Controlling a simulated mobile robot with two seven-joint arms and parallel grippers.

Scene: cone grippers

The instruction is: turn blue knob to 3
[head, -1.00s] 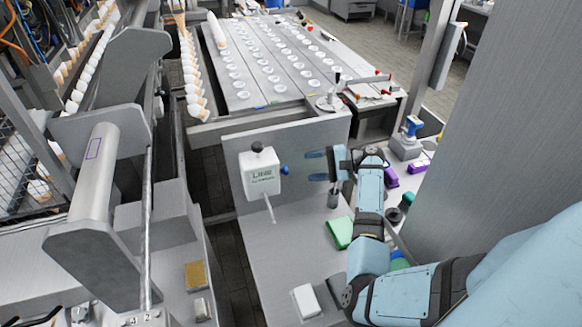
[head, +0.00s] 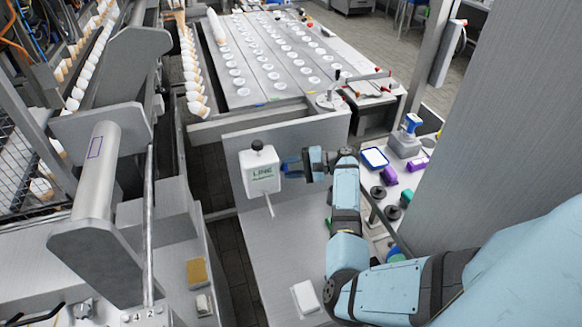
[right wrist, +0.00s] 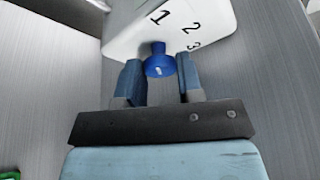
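The white box (head: 261,181) marked "LINE" stands on the grey panel in the head view, with a black knob on top and a pale rod below. The blue knob (right wrist: 158,66) is on the box's side, where the right wrist view shows the printed numbers 1, 2 and 3. My right gripper (head: 288,166) is at that side of the box. Its two blue fingers stand apart, one on each side of the knob, with small gaps showing, so it looks open. In the head view the fingers hide the knob. My left gripper is not in view.
A white block (head: 305,297) lies on the grey surface below. To the right, a bench holds a blue-rimmed tray (head: 374,158), purple items (head: 418,160) and dark round parts. A conveyor table (head: 270,60) with white discs lies behind the panel.

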